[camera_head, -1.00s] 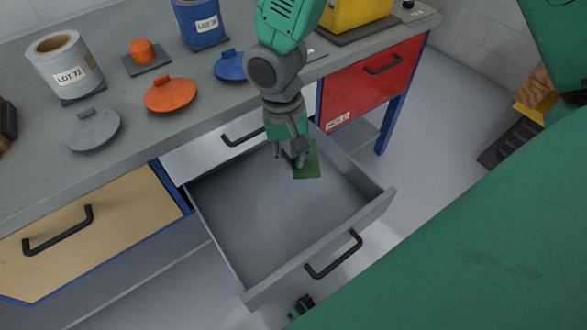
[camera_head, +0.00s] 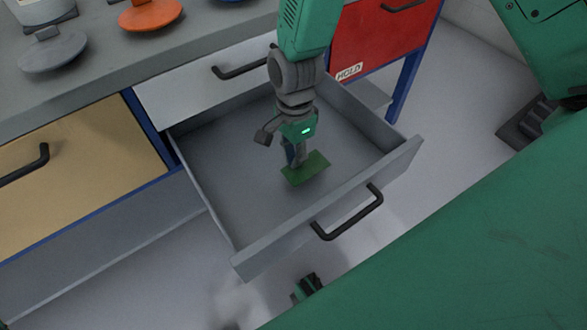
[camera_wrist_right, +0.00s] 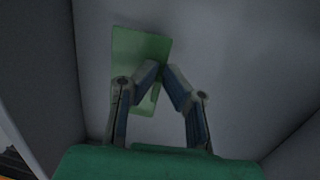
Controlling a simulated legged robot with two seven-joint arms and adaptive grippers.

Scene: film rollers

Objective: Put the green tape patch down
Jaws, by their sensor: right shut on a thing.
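The green tape patch (camera_head: 306,170) is a flat green rectangle inside the open grey drawer (camera_head: 215,165). My right gripper (camera_head: 293,163) reaches down into the drawer and is shut on the patch near one edge. In the right wrist view the patch (camera_wrist_right: 136,55) extends up and left from the fingertips (camera_wrist_right: 162,70), with part of it behind the left finger. The patch looks nearly flat, close to the drawer floor; I cannot tell whether it touches. My left gripper is not in view.
The drawer's front wall and black handle (camera_head: 348,213) stand on the near side. A red drawer front labelled HOLD (camera_head: 385,40) is at the right, a tan one (camera_head: 75,175) at the left. Grey (camera_head: 53,53) and orange (camera_head: 150,14) lids lie on the bench. Much of the drawer floor is bare.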

